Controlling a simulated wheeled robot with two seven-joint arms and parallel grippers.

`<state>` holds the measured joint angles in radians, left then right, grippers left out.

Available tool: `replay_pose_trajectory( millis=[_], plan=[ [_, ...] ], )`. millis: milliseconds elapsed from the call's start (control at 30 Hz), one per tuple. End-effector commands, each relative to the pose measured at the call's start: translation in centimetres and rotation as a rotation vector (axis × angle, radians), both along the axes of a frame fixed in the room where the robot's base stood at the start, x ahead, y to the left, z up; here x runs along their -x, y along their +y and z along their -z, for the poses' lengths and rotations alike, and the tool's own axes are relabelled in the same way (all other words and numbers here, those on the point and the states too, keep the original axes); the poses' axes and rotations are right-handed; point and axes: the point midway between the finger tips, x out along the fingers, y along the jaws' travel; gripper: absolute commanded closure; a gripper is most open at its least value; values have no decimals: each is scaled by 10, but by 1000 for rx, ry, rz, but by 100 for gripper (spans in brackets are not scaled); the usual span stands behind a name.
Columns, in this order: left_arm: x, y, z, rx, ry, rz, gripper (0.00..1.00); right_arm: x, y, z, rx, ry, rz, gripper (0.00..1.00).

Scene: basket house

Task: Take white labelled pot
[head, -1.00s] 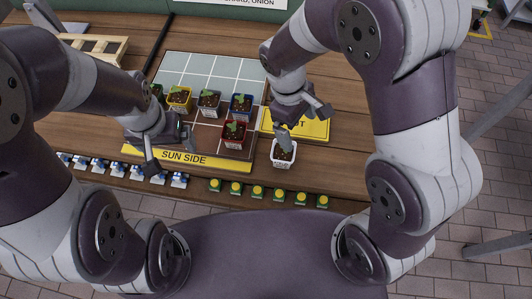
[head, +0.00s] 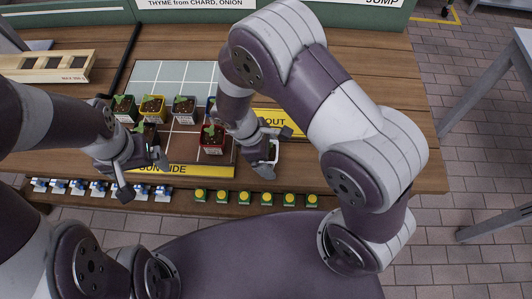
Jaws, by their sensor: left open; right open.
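The white labelled pot is mostly hidden behind my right gripper (head: 275,151); only a pale edge of it shows beside the fingers. My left gripper (head: 143,178) is open and empty over the front left of the tiled board, near the SUN SIDE strip (head: 205,170).
On the tiled board (head: 200,72) stand a red pot (head: 212,149), a yellow pot (head: 152,116), a grey pot (head: 184,117) and a green pot (head: 124,116). A blue pot is partly hidden. Blue-white and yellow-green pieces line the front edge. A wooden crate (head: 45,66) lies at left.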

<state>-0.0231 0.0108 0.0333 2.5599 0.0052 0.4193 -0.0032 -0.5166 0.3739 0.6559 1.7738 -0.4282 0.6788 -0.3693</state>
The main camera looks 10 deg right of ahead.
Motion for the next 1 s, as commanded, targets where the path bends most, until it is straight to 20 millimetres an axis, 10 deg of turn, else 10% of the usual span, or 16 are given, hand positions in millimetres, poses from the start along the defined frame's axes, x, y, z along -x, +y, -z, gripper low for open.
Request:
replay_pose_trajectory(
  millis=[67,300,867,1000],
  plan=[
    [0,0,0,0,0,0,5,0,0,0,0,0,0,5],
    [0,0,0,0,0,0,5,0,0,-1,0,0,0,77],
    [0,0,-2,0,0,0,5,-2,1,-44,-3,-6,0,77],
    [0,0,-2,0,0,0,5,30,0,-61,-2,-3,-2,77]
  ],
)
